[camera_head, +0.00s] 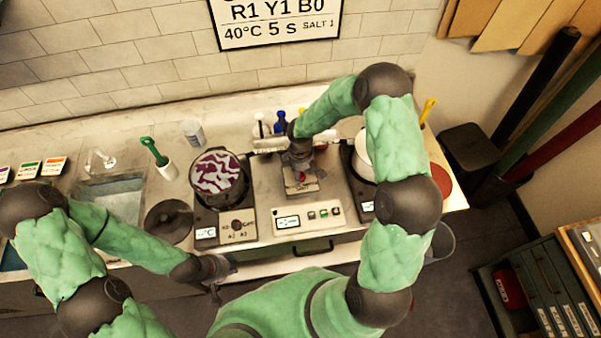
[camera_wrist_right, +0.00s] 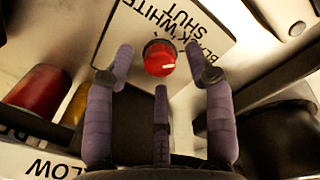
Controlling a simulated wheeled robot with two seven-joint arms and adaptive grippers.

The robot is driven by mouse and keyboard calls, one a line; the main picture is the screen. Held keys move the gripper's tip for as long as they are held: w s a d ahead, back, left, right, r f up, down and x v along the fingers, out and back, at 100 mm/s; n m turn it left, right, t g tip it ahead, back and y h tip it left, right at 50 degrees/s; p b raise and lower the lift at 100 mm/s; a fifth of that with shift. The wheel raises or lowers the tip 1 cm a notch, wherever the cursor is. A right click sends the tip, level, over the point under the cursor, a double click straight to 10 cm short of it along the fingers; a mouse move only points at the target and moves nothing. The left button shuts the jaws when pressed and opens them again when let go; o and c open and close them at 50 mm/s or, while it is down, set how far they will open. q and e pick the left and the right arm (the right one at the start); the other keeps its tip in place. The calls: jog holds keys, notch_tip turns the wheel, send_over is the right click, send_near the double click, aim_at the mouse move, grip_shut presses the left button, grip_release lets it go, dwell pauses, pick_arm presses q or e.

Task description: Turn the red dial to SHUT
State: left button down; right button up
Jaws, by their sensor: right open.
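The red dial (camera_wrist_right: 157,55) sits on a pale plate (camera_wrist_right: 125,42) lettered BLACK, WHITE and SHUT in the right wrist view. A short white mark on the dial points toward the picture's right. My right gripper (camera_wrist_right: 159,72) is open, with its purple fingers spread on both sides of the dial and one below it. Whether any finger touches the dial cannot be told. In the head view the dial (camera_head: 301,177) is a small red spot below my right gripper (camera_head: 302,163). My left gripper (camera_head: 216,274) hangs empty near the counter's front edge; its finger opening is unclear.
A pot with purple and white contents (camera_head: 218,175) stands on a burner left of the dial. A white pot (camera_head: 362,158) stands to the right, partly behind my right arm. A sink (camera_head: 115,195) and green-handled tool (camera_head: 153,150) are further left.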

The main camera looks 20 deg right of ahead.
jog(key=shift+f, duration=0.5)
grip_shut()
jog(key=n, duration=0.4)
jog(key=shift+n+p, duration=0.3)
jog(key=shift+p, duration=0.05)
jog(key=shift+n+p, duration=0.45)
jog(key=shift+n, duration=1.65)
